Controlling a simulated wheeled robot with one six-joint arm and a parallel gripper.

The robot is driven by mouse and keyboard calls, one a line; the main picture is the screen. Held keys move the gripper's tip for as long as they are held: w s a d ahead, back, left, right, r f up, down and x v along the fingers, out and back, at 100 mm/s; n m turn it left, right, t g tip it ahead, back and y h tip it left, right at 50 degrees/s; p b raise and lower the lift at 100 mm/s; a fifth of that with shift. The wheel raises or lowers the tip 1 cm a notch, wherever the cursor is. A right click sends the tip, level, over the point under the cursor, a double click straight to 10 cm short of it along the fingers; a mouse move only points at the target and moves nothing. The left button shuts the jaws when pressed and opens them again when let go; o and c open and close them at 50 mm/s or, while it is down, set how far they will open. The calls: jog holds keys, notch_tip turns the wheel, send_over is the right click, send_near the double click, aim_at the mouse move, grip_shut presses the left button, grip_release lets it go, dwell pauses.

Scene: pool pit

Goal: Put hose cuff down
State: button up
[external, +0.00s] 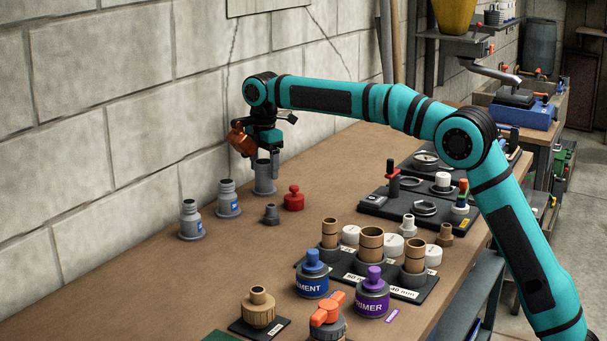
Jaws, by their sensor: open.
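My gripper (268,160) is open and points down near the wall at the back of the bench. Directly under it stands an upright grey tubular piece with a wider foot (264,184), which looks like the hose cuff. Its top is at the level of the fingertips; I cannot tell whether they touch it. Two similar grey pieces with blue labels stand to its left, one nearer (190,220) and one beside it (228,198).
A red knobbed piece (294,200) and a small dark grey fitting (271,215) stand just in front. Blue-capped (312,278) and purple-capped cans (372,292) and several fittings crowd the front right. The front left of the wooden bench (130,285) is clear.

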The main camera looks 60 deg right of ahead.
notch_tip(320, 180, up, 8)
jog(key=shift+r, duration=0.15)
dwell(0.3)
jog(key=shift+s+r, duration=0.1)
jog(key=shift+r, duration=0.1)
jog(key=s+a+r+m+t, duration=0.1)
jog(key=s+r+m+t, duration=0.15)
jog(key=s+r, duration=0.45)
jog(key=s+a+r+m+t, duration=0.1)
jog(key=s+r+m+t, duration=0.2)
jog(key=s, duration=0.8)
jog(key=s+a+r+m+t, duration=0.1)
jog(key=s+r+m+t, duration=0.15)
jog(key=s+r, duration=0.5)
jog(key=s+a+f+m+t, duration=0.1)
jog(key=s+f+m+t, duration=0.2)
jog(key=s, duration=1.3)
jog(key=s+a+f+m+t, duration=0.1)
jog(key=s+f+m+t, duration=0.2)
jog(key=s, duration=1.3)
jog(key=shift+s+f+t, duration=0.25)
jog(key=shift+f+t, duration=0.9)
jog(key=shift+t, duration=0.55)
